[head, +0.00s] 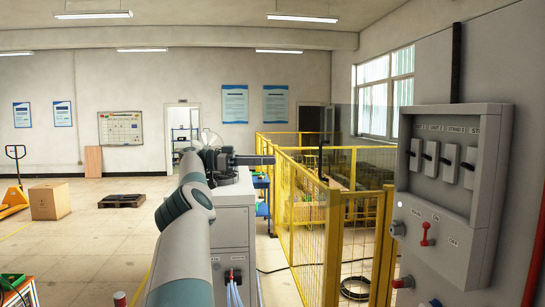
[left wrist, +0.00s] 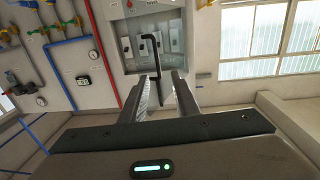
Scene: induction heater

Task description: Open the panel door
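The grey panel box (head: 455,180) is on the wall at the right of the head view, with a row of switches behind its front. It shows upside down at the top of the left wrist view (left wrist: 175,66). A faint see-through pane (head: 372,150) seems to stand out from its left side; I cannot tell for sure that it is the door. My left gripper (head: 268,160) is left of the panel, apart from it. My right gripper is out of view.
A red lever (head: 427,234) is on the panel's lower part. Yellow mesh fencing (head: 310,215) stands between the panel and a grey cabinet (head: 232,222). Pipes and gauges (left wrist: 83,80) line the wall in the left wrist view. Open floor is at the left.

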